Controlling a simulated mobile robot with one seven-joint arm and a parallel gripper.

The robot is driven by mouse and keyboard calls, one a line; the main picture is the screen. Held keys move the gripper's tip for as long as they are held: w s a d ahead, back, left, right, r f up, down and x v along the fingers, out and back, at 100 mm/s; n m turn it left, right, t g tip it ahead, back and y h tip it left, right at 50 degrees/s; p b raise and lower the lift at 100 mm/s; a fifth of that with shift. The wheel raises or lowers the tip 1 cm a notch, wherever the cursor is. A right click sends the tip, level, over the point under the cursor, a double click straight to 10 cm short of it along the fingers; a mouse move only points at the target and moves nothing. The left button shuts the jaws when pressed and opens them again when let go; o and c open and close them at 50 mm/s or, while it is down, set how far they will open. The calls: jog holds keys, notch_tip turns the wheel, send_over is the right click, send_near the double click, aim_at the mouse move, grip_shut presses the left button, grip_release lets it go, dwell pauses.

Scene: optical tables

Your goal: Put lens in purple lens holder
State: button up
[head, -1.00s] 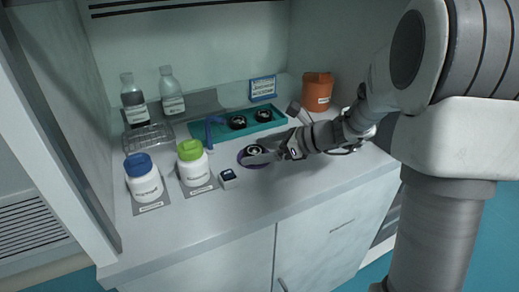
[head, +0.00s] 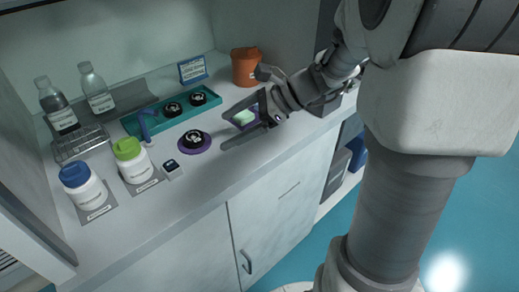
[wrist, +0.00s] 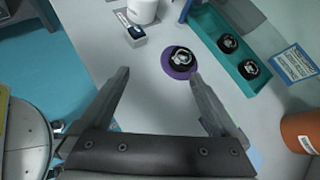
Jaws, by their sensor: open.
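The purple lens holder (head: 208,148) is a flat purple disc on the white worktop, left of my gripper. A black-rimmed round lens (head: 194,138) sits on it, within its purple rim. The wrist view shows the same lens (wrist: 179,58) on the holder (wrist: 178,73), just beyond the right fingertip. My gripper (head: 226,130) is open, with its fingers wide apart and nothing between the tips. In the wrist view the gripper (wrist: 159,74) is also empty. Two more black lenses (head: 173,109) (head: 198,99) sit in a teal tray (head: 150,128) behind.
A white bottle with a green cap (head: 132,162), a blue-capped one (head: 83,188) and a small dark-topped box (head: 172,169) stand left. An orange container (head: 245,68) stands behind the gripper. A pale green item (head: 244,118) shows by the fingers. The front edge is clear.

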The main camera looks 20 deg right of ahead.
jog(key=s+d+r+n+h, duration=0.1)
jog(key=s+n+h, duration=0.4)
jog(key=s+n, duration=0.4)
jog(key=s+d+r+n+t+h, duration=0.1)
jog(key=s+r+n+h, duration=0.1)
jog(key=s+n+h, duration=0.3)
jog(key=s+n, duration=0.3)
jog(key=n, duration=0.3)
jog(key=shift+s+d+r, duration=0.25)
jog(key=shift+s+d, duration=0.1)
notch_tip(320, 180, up, 17)
jog(key=p, duration=1.7)
